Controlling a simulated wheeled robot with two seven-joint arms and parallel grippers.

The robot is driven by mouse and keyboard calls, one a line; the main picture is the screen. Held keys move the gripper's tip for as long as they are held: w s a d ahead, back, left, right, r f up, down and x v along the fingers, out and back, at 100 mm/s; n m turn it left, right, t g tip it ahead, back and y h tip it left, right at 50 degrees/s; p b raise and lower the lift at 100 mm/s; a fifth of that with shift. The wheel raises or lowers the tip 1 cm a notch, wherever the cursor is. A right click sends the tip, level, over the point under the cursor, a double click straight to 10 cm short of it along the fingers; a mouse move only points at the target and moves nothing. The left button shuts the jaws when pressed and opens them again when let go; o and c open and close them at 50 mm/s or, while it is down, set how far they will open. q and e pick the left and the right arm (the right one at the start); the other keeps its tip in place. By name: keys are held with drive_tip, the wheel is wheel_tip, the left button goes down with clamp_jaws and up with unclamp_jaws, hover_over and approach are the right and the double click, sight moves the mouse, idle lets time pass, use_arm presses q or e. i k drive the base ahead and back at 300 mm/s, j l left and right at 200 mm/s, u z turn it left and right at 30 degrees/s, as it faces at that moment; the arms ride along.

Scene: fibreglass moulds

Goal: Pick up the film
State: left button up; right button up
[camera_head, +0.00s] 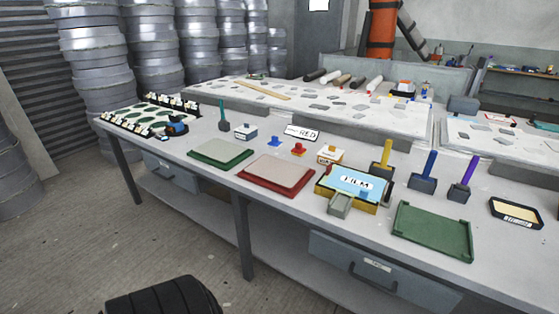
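The film (358,183) shows as a light blue sheet with a white "FILM" label. It lies in a shallow yellow tray (345,200) near the front edge of the table (290,210), right of the middle. A small grey-green block with a recess juts out at the tray's front. A small blue piece sits at the film's front left corner. Neither of my grippers is in view, and nothing is touching the film.
A red-edged board (275,175) lies left of the tray, with a green-edged board (221,153) beyond it. A green tray (433,231) lies to the right. Tools with yellow (386,155), blue (430,164) and purple (469,170) handles stand behind. Bare tabletop lies between them.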

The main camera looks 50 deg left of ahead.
sight(366, 187)
drive_tip(key=j+u, duration=0.1)
drive_tip(key=u, duration=0.9)
